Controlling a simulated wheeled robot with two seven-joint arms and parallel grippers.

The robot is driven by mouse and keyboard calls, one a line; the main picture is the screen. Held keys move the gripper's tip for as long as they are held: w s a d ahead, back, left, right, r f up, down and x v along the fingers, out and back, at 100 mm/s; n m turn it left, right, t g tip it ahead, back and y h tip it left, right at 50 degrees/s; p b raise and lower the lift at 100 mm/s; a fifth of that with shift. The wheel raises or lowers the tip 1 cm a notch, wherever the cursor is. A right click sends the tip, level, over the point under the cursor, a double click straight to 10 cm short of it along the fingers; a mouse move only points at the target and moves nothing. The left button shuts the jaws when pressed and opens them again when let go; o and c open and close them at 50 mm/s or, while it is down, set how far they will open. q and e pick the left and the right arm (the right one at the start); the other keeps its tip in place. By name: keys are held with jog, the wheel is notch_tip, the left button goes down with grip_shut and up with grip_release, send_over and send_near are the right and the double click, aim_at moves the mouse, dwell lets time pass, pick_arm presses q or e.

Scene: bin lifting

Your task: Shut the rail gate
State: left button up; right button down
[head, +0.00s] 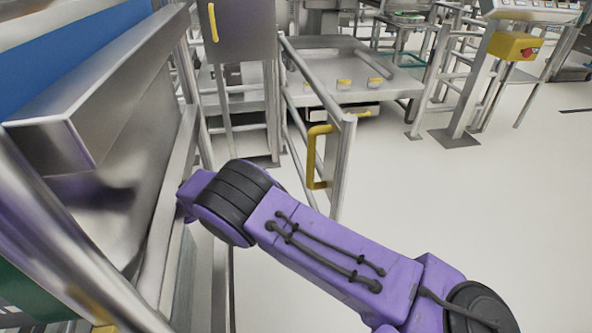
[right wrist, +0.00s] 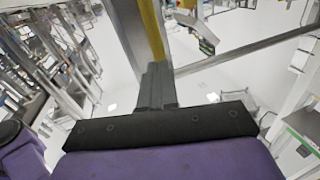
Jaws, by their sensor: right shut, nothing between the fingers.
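The rail gate (head: 343,165) is a frame of silver tubes with a yellow handle (head: 318,157) on its near end post. It stands out into the floor area, angled toward me. My right arm reaches from the lower right, below the gate, and its gripper is hidden in the head view. In the right wrist view my right gripper (right wrist: 155,85) has its dark fingers shut together, empty. A yellow bar (right wrist: 152,30) and a wide grey post (right wrist: 128,30) lie just beyond the fingertips; whether they touch, I cannot tell. My left gripper is not in view.
A steel machine with a blue panel (head: 70,45) fills the left side. A metal table (head: 345,75) stands behind the gate. A post with a yellow box (head: 514,46) stands at the right. The pale floor (head: 470,210) right of the gate is clear.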

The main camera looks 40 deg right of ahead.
jog(key=b+x, duration=0.2)
jog(key=x, duration=0.8)
jog(key=shift+s+f+g, duration=0.2)
jog(key=shift+s+g, duration=0.1)
jog(key=shift+s, duration=0.1)
